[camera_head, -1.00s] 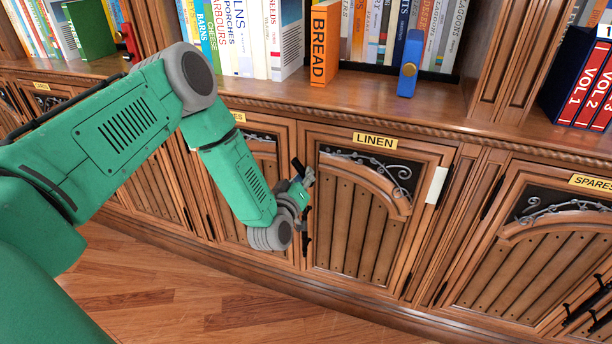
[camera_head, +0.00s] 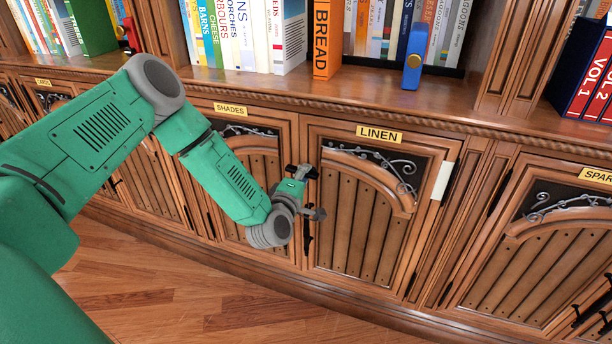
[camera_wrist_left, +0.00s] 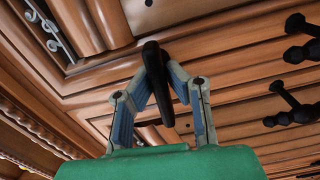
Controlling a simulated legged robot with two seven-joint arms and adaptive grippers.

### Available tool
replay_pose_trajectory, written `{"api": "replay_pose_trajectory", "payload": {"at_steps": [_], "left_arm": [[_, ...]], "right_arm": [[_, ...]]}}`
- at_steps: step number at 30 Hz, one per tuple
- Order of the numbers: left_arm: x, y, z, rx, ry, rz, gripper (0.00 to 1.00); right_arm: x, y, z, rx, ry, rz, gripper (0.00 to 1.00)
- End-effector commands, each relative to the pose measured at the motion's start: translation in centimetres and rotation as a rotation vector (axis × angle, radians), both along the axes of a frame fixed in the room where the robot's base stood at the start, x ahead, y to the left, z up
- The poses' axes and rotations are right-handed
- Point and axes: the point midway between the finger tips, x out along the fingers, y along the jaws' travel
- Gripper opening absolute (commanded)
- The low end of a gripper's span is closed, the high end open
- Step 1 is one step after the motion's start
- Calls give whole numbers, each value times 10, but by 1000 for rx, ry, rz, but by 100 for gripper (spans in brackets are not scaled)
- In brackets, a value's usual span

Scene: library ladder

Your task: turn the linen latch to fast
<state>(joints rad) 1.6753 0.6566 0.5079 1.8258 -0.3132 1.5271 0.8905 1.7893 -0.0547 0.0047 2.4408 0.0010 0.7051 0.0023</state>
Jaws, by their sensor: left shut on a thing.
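The linen door (camera_head: 362,218) is shut under its yellow LINEN label (camera_head: 379,133). My left gripper (camera_head: 307,192) is at this door's left edge. In the left wrist view the gripper (camera_wrist_left: 157,85) is shut on a slim black latch piece (camera_wrist_left: 152,58), one finger on each side of it. In the head view the gripper hides much of that spot; a black upright bar (camera_head: 307,238) shows just below it. I cannot tell from these views whether the latch stands at fast. My right gripper is not in view.
The shades door (camera_head: 255,185) is to the left and the spares door (camera_head: 535,255) to the right. Black handles (camera_wrist_left: 290,105) stick out in the wrist view. A ledge above holds books, an orange BREAD book (camera_head: 326,40) and a blue block (camera_head: 414,62). The floor (camera_head: 180,280) is clear.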

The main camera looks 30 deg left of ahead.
Motion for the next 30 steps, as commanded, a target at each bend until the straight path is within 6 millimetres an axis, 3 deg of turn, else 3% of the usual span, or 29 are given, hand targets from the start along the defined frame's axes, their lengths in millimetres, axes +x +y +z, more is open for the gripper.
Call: {"api": "replay_pose_trajectory", "payload": {"at_steps": [9,24,25,26,30], "left_arm": [[-2,3,-6,-93,-14,6,0],[-2,3,-6,-107,-15,6,0],[-2,3,-6,-107,-15,6,20],[-2,3,-6,-107,-15,5,30],[-2,2,-5,-108,-19,3,32]], "right_arm": [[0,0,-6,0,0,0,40],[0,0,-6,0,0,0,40],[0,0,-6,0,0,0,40],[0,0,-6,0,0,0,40],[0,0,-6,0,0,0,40]]}}
